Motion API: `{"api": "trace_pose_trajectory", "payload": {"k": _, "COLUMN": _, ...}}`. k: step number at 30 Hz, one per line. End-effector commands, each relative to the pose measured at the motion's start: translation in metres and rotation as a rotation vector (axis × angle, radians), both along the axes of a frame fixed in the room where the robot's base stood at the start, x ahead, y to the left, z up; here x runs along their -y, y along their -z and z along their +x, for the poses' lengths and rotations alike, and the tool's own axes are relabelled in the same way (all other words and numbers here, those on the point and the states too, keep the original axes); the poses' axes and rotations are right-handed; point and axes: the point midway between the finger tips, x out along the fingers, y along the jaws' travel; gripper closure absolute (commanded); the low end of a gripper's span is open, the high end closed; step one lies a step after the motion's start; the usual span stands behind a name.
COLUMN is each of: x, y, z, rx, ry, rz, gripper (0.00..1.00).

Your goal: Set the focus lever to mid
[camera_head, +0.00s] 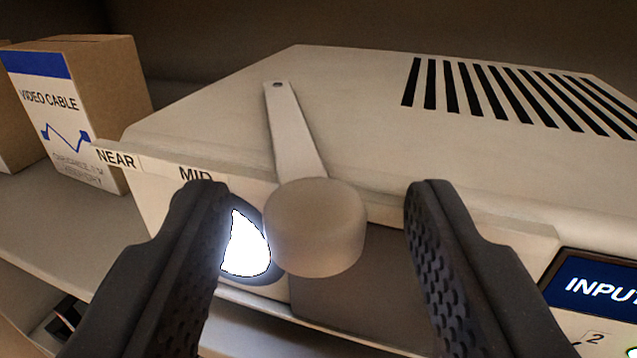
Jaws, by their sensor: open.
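The focus lever (297,140) is a pale flat arm on top of a cream-coloured device, with a round translucent knob (314,228) at its near end. The knob hangs over the device's front edge, to the right of the "MID" label (196,174). The "NEAR" label (116,158) is further left. My gripper (316,215) is open, with one dark finger on each side of the knob. A gap shows on both sides, wider on the right. Any label right of the knob is hidden or not visible.
A bright lens (245,245) glows on the device front behind my left finger. A video cable box (88,110) stands on the shelf at left. The device top has a vent grille (520,95). A blue "INPUT" panel (595,290) is at lower right.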

Motion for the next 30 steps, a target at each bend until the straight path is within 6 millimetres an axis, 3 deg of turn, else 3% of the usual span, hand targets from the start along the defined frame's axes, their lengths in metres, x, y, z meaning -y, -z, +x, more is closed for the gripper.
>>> {"api": "trace_pose_trajectory", "payload": {"k": 11, "x": 0.0002, "y": -0.0007, "z": 0.0030, "rx": 0.001, "ry": 0.000, "rz": 0.000, "gripper": 0.54}}
{"api": "trace_pose_trajectory", "payload": {"k": 16, "x": 0.0002, "y": -0.0008, "z": 0.0029, "rx": 0.002, "ry": 0.000, "rz": 0.000, "gripper": 0.96}}
{"api": "trace_pose_trajectory", "payload": {"k": 17, "x": 0.0001, "y": -0.0009, "z": 0.0029, "rx": 0.002, "ry": 0.000, "rz": 0.000, "gripper": 1.00}}
{"api": "trace_pose_trajectory", "payload": {"k": 30, "x": 0.0043, "y": -0.0013, "z": 0.0023, "rx": 0.004, "ry": 0.040, "rz": -0.001, "gripper": 1.00}}
